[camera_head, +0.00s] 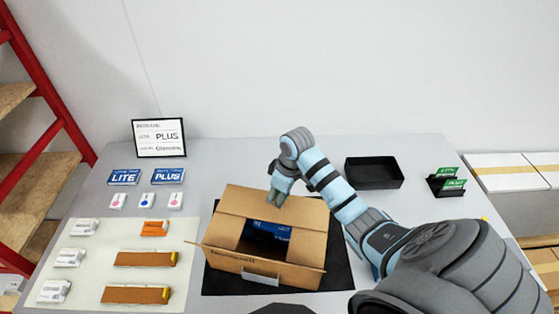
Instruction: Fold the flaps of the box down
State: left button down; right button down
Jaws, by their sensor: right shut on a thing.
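The open brown cardboard box (308,245) sits on a black mat at the front middle of the table. A blue item (268,230) shows inside through the opening. The wide back flap (245,203) lies across the far side of the opening, and the front flap (250,261) sticks out along the near side. My right gripper (276,198) points down at the back flap, shut on its edge; the fingertips are small and partly hidden. My left gripper is not in view.
The black mat (335,272) surrounds the box. A white sheet (90,250) with several parts is on the left. An empty black tray (374,173) and a green-card holder (447,182) stand at the back right. A framed sign (158,138) stands at the back left.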

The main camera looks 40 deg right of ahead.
jog(key=shift+s+a+r, duration=0.1)
jog(key=shift+a+r, duration=0.2)
jog(key=shift+a, duration=0.05)
notch_tip(320, 180, up, 7)
jog(key=shift+r, duration=0.2)
jog(key=c, duration=2.4)
grip_release()
jog(key=shift+d, duration=0.1)
